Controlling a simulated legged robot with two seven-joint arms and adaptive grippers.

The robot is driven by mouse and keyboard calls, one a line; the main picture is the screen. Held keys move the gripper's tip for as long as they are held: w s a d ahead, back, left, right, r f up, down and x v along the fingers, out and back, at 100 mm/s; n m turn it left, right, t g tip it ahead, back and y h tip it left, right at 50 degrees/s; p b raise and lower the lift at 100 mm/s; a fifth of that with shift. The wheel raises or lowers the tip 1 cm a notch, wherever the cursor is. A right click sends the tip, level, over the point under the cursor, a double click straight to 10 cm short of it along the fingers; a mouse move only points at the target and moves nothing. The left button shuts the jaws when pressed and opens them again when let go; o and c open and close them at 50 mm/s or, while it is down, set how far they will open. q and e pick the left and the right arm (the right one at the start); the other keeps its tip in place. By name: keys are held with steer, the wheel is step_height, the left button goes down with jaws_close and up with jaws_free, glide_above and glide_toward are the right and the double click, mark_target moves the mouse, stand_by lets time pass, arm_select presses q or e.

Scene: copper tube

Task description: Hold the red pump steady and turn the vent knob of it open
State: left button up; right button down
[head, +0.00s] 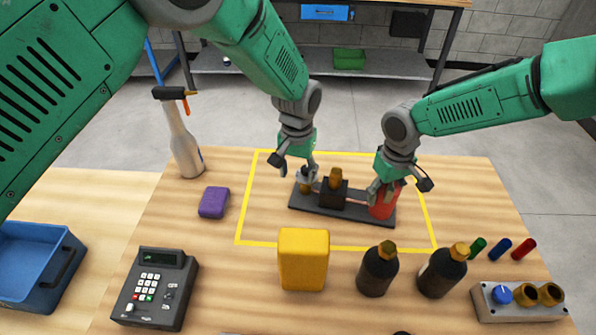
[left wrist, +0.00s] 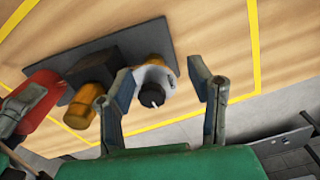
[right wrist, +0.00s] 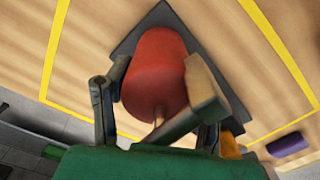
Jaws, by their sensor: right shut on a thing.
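The red pump (head: 383,206) is a red cylinder at the right end of a dark base plate (head: 330,213). My right gripper (head: 386,189) is shut on it; the right wrist view shows the red body (right wrist: 155,75) between the fingers. The vent knob (left wrist: 152,94) is dark and round with a white mark, on a pale metal fitting at the plate's other end. My left gripper (head: 299,172) is open above that end. In the left wrist view its fingers (left wrist: 165,85) stand on either side of the knob, with gaps visible. In the head view the fingers partly hide the knob.
A black block with an amber cap (head: 335,182) stands mid-plate, close to both grippers. A yellow tape outline (head: 245,205) surrounds the plate.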

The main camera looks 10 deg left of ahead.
arm_select(q)
steer(key=shift+d+f, duration=0.1)
steer(key=shift+d, duration=0.05)
step_height(320, 180, up, 12)
stand_by(0.5)
steer(key=shift+d, duration=0.1)
steer(key=w+a+f+m+h, duration=0.15)
steer(key=a+m+h, duration=0.3)
steer(key=m, duration=1.15)
steer(key=x, duration=0.7)
steer(key=w+x, duration=0.1)
steer(key=x, duration=0.3)
steer(key=shift+d+f, duration=0.1)
steer(key=shift+d, duration=0.35)
